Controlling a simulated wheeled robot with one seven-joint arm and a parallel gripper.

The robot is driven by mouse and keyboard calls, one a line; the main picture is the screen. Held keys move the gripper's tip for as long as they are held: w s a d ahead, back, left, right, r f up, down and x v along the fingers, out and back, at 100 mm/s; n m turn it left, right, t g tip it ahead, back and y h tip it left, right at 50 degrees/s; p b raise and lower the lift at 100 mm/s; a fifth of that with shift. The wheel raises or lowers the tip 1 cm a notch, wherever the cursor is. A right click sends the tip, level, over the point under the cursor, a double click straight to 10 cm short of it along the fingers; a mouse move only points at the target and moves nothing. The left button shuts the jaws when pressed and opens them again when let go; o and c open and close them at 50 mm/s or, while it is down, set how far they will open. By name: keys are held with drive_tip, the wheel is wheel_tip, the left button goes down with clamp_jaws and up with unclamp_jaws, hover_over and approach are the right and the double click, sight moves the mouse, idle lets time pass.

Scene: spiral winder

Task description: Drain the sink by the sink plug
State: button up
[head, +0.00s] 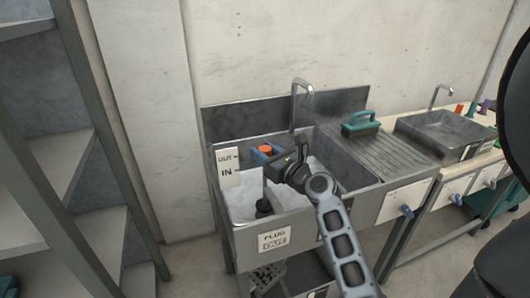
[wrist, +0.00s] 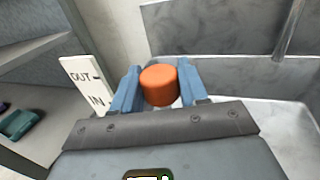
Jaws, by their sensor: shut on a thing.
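The sink (head: 232,204) is a metal basin at the left of the counter, with whitish patches inside. An orange round cap, the visible top of the sink plug (wrist: 158,86), sits between the blue fingers of my gripper (wrist: 159,90), which is shut on it. The head view also shows the orange cap (head: 265,149) near the back left of the basin. My gripper and arm hide part of the basin. Whatever lies below the cap is hidden. A dark round thing (head: 263,208) shows low in the basin.
A white OUT/IN sign (head: 228,166) stands at the sink's left rim. A PLUG OUT label (head: 274,240) is on its front. A faucet (head: 300,96) rises behind. A teal-handled tool (head: 361,124) lies at the drainboard's back. Shelves (head: 55,165) stand at left.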

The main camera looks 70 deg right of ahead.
clamp_jaws()
drive_tip(key=shift+f, duration=0.15)
drive_tip(key=shift+f+b, duration=1.35)
drive_tip(key=shift+f, duration=0.75)
drive_tip(key=o, duration=0.9)
unclamp_jaws()
drive_tip(key=shift+c, duration=0.2)
drive_tip(key=v, duration=0.8)
drive_tip(key=shift+b, duration=0.4)
